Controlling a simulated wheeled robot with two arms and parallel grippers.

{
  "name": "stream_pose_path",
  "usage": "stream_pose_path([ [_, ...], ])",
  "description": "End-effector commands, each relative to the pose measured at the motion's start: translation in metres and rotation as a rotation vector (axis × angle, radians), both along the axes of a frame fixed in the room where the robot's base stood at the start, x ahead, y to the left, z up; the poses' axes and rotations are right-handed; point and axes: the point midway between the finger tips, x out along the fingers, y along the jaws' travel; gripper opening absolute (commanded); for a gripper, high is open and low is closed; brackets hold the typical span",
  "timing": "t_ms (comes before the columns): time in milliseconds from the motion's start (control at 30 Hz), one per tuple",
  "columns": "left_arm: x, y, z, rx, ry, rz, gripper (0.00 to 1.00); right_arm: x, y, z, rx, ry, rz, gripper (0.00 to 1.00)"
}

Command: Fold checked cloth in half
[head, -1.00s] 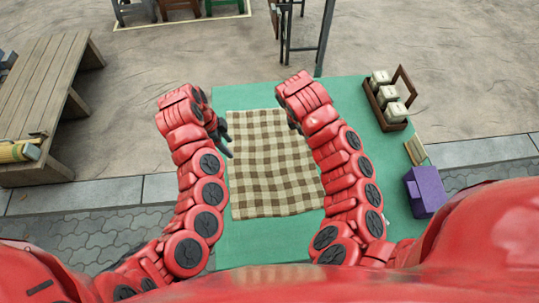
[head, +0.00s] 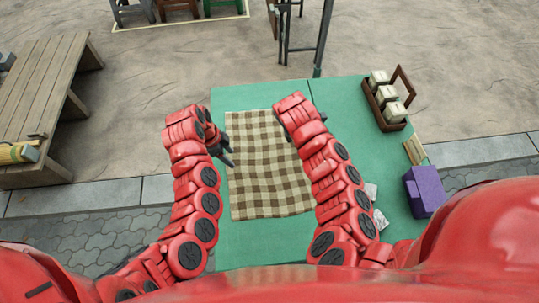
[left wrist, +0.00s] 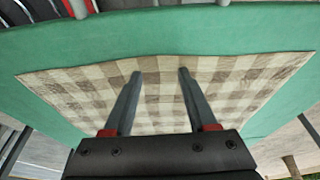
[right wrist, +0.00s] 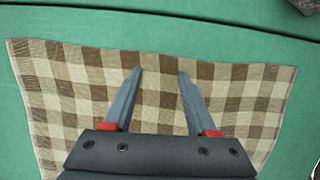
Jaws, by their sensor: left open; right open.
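The brown and cream checked cloth (head: 265,170) lies flat and spread out on the green table (head: 245,245). My left gripper (head: 228,152) is open and empty at the cloth's left edge in the head view. In the left wrist view its two fingers (left wrist: 157,85) are apart above the cloth (left wrist: 225,75). Neither gripper visibly holds the cloth.
A brown wooden carrier with pale containers (head: 390,97) stands at the table's far right. A purple box (head: 424,190) is near the right edge, with a small tan item (head: 415,150) behind it. White packets (head: 375,210) lie beside my right arm. A wooden bench (head: 45,85) stands left.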

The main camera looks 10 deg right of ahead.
Motion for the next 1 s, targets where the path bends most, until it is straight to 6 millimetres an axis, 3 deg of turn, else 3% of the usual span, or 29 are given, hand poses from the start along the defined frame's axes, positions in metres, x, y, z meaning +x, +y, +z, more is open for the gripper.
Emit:
stream_pose_path([
  [533, -0.0002, -0.0002, -0.0063, 0.000, 0.000, 0.000, 0.57, -0.0004, -0.0001, -0.0032, 0.000, 0.001, 0.000, 0.57],
  [1000, -0.0004, 0.0000, -0.0066, 0.001, 0.001, 0.000, 0.14, -0.0005, -0.0001, -0.0033, 0.000, 0.002, -0.001, 0.14],
])
